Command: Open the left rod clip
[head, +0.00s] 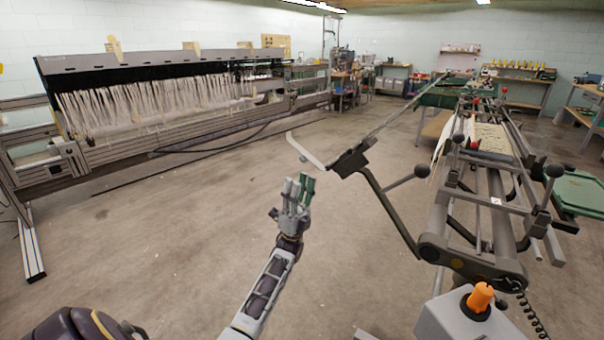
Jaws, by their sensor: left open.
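A long thin rod (405,105) runs diagonally back from a dark clip-like block (350,160) at its near end. This block looks like the left rod clip. A pale curved lever (305,151) sticks out from it toward the left. I cannot tell from here whether the clip is open or shut. My left gripper (299,186), with grey and green fingers, points upward below and left of the block. It is open, holds nothing visible, and appears apart from the lever and block. My right gripper is not in view.
A bent dark arm (388,212) carries the block from the machine frame (475,262) at right. Ball-ended handles (408,180) stick out nearby. An orange knob (480,297) sits on a grey box in front. A loom (165,100) with hanging white threads stands at left. The floor between is clear.

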